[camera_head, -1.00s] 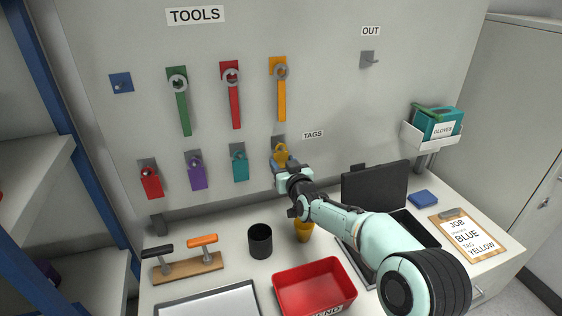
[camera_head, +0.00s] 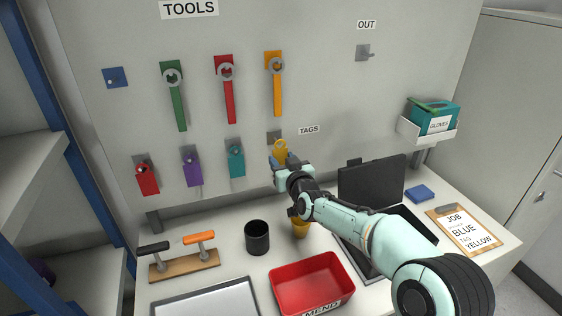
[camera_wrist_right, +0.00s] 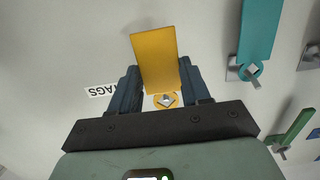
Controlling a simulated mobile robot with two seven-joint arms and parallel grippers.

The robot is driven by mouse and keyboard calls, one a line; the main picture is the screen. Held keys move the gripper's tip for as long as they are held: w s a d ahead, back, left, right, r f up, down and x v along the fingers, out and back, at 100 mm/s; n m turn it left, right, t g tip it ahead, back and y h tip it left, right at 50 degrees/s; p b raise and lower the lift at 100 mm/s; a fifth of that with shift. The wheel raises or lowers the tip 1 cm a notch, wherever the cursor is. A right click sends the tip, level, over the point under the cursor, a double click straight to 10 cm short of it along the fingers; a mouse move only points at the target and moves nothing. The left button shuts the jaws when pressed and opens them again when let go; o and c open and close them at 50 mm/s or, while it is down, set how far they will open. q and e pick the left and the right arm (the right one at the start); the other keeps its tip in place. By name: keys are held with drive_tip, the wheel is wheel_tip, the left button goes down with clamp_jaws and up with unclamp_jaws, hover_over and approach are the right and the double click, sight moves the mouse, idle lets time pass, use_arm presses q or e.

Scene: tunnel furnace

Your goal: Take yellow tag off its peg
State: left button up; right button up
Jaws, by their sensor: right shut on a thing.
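The yellow tag (camera_head: 280,149) is a flat plate with a ring. My right gripper (camera_head: 281,162) is shut on it at the tag board. In the right wrist view the tag (camera_wrist_right: 156,62) stands between the two dark fingers of the right gripper (camera_wrist_right: 160,84). Its ring (camera_wrist_right: 165,101) shows near the wrist, with a grey metal peg tip (camera_wrist_right: 168,99) in line with its hole. I cannot tell whether the ring is around the peg or just in front of it. The grey peg plate (camera_head: 273,135) shows behind the tag. My left gripper is not in view.
Teal (camera_head: 236,161), purple (camera_head: 192,169) and red (camera_head: 147,179) tags hang to the left. Wrenches hang above. An empty OUT peg (camera_head: 364,52) is at the upper right. A red bin (camera_head: 312,285), black cup (camera_head: 257,237) and yellow cup (camera_head: 300,229) stand below.

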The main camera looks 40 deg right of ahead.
drive_tip(key=shift+b+v, duration=0.3)
drive_tip(key=shift+v, duration=0.7)
drive_tip(key=v, duration=0.4)
drive_tip(key=b+v, duration=0.1)
drive_tip(key=v, duration=0.1)
drive_tip(key=shift+f, duration=0.3)
